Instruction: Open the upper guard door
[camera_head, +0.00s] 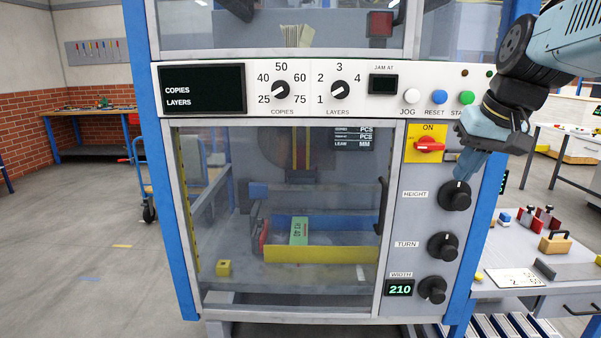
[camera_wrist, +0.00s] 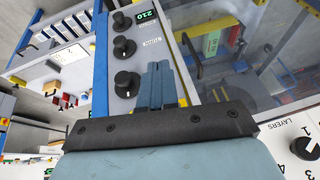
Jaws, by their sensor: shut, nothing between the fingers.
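The upper guard door (camera_head: 280,53) is above the control panel at the top of the head view. Only its lower part shows: a grey bottom rail and a clear pane, with a dark handle (camera_head: 399,13) near its right side, cut off by the picture edge. The door looks shut. My gripper (camera_head: 468,168) is shut and empty, pointing down in front of the right-hand panel, close to the HEIGHT knob (camera_head: 455,196). I cannot tell whether it touches it. The closed fingers also show in the wrist view (camera_wrist: 158,72). The gripper is below and right of the upper door.
The lower guard door (camera_head: 210,250) is shut, with a dark handle (camera_head: 381,206) at its right. The control panel (camera_head: 260,112) carries knobs and JOG, RESET and START buttons. A red switch (camera_head: 429,146) is left of my gripper. A side table (camera_head: 545,292) stands at right.

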